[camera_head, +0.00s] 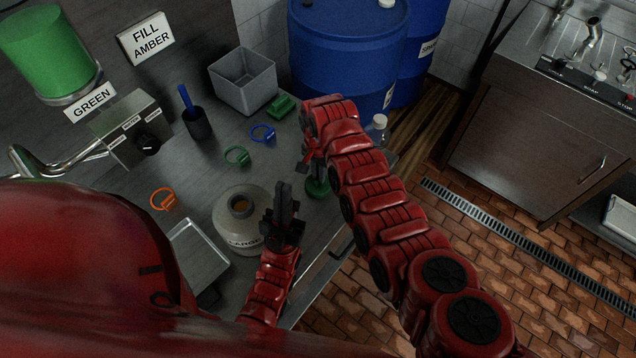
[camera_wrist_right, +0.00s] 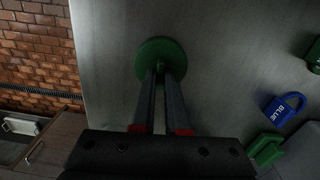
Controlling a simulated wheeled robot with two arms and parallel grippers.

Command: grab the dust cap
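The dust cap, a round green disc with a small raised grip, shows at the bench's front edge (camera_head: 318,188) and in the right wrist view (camera_wrist_right: 160,50). My right gripper (camera_wrist_right: 160,76) reaches down to it, with its two fingers close together on either side of the raised grip. The fingers appear shut on that grip, and part of it is hidden between them. In the head view my right arm covers part of this gripper. My left gripper (camera_head: 284,195) is beside a pale, round, open-necked container (camera_head: 232,222) and appears empty; its finger gap is unclear.
A grey bin (camera_head: 243,80), a dark cup (camera_head: 197,124) and a clear bottle (camera_head: 378,130) stand around. Blue drums (camera_head: 345,50) are behind.

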